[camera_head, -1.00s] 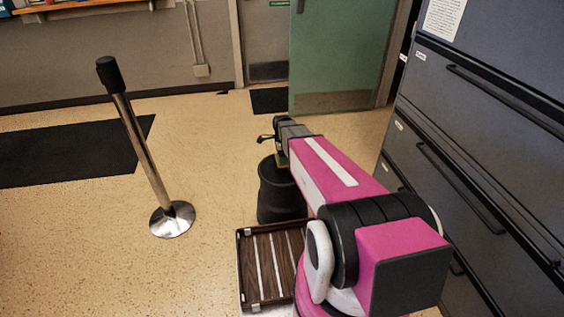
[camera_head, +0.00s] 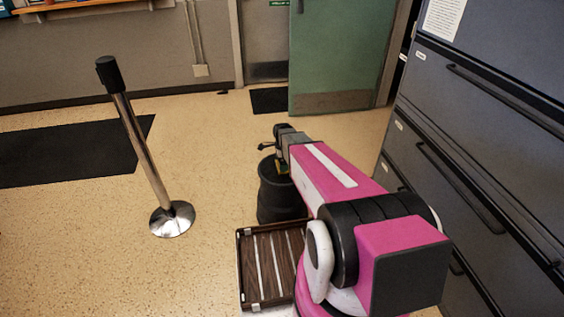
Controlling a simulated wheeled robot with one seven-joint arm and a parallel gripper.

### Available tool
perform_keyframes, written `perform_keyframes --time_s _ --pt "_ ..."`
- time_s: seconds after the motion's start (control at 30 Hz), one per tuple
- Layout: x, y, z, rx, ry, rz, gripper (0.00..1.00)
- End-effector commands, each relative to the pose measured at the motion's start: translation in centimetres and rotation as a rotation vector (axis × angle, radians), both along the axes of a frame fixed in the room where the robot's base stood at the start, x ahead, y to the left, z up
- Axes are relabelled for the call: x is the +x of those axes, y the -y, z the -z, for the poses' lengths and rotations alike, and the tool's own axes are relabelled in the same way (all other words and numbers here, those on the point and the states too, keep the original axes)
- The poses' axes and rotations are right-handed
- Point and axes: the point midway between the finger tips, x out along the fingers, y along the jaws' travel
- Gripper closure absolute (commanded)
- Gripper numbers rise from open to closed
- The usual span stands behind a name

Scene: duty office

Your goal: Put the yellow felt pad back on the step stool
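The step stool (camera_head: 279,202) is a black, round, drum-like stool standing on the floor near the middle of the view. My gripper (camera_head: 281,162) is at the far end of my pink and white arm, pointing down over the top of the stool. Most of the pad and the right side of the stool top are hidden by my gripper and arm. I cannot tell whether the pad touches the stool.
A brown slatted tray (camera_head: 262,262) lies in front of the stool. A post with a shiny round base (camera_head: 172,219) stands to the left. Dark grey drawer cabinets (camera_head: 450,190) line the right side. A green door (camera_head: 340,55) is behind. Floor left of the stool is clear.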

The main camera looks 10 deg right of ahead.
Motion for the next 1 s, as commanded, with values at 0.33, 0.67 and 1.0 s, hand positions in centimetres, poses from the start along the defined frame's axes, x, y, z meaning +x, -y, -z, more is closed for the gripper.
perform_keyframes --time_s 0.33,0.67,1.0 --pt "-0.1 0.0 -2.5 0.000 0.002 0.000 0.00" --pt "-0.1 0.0 -8.7 0.000 0.002 0.000 0.00" --pt "-0.1 0.0 -12.1 0.000 0.000 -0.001 0.00"
